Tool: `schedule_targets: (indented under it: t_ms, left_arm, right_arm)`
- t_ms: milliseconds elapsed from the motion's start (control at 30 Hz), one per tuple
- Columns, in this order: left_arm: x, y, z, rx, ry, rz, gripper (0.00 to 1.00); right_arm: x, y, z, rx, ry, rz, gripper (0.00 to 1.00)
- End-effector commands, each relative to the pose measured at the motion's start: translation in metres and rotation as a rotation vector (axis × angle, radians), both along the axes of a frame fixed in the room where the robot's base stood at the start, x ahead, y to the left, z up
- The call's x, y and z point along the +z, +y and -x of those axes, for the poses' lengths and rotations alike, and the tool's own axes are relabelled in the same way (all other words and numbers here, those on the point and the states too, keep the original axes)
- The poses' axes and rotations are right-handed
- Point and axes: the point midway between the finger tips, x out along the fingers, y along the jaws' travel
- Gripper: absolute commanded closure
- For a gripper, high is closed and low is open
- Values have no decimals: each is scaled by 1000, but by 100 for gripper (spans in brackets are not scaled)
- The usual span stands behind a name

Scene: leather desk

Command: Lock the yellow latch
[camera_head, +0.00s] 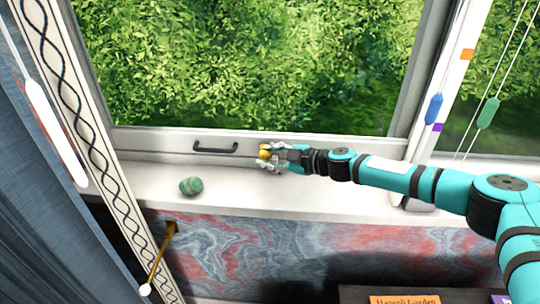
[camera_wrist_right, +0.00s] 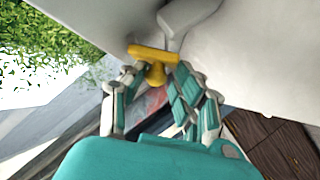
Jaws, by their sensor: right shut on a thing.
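The yellow latch (camera_head: 265,152) is on the lower window frame, to the right of the dark handle. In the right wrist view the latch (camera_wrist_right: 153,54) shows as a yellow bar on a short stem, close to a white fitting (camera_wrist_right: 188,14). My right gripper (camera_head: 275,158) reaches in from the right and is at the latch. In the wrist view its fingers (camera_wrist_right: 157,78) are on both sides of the stem, shut on the latch. The bar sticks out past the fingertips. My left gripper is not in view.
A dark handle (camera_head: 215,148) is on the frame left of the latch. A green stone (camera_head: 191,186) lies on the white sill (camera_head: 240,195). A book (camera_head: 404,299) shows at the bottom. Blind cords with a blue pull (camera_head: 433,109) and a green pull (camera_head: 487,112) hang at right.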

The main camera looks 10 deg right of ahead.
Motion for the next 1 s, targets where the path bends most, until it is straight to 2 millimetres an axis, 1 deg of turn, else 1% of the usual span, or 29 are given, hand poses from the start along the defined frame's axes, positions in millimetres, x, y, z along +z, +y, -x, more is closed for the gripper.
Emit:
schedule_targets:
  t_ms: [33, 167, 267, 400, 533, 667, 967, 1000]
  left_arm:
    - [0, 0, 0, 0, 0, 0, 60]
    - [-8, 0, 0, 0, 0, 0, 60]
    - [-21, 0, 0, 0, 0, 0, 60]
    - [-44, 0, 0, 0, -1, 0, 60]
    - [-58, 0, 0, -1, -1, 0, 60]
    - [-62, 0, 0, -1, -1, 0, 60]
    - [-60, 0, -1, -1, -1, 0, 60]
    - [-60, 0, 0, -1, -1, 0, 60]
  right_arm:
    - [4, -2, -3, -7, -8, -1, 100]
    - [-1, -2, -3, -7, -40, 3, 100]
    - [-8, -2, -3, -9, -111, 14, 100]
    - [-17, -3, -3, -10, -239, 41, 100]
    - [-17, -3, -5, -9, -328, 62, 100]
    - [-14, -4, -5, -12, -370, 71, 100]
    - [-9, -4, -6, -14, -379, 73, 100]
    - [-9, -4, -6, -14, -380, 73, 67]
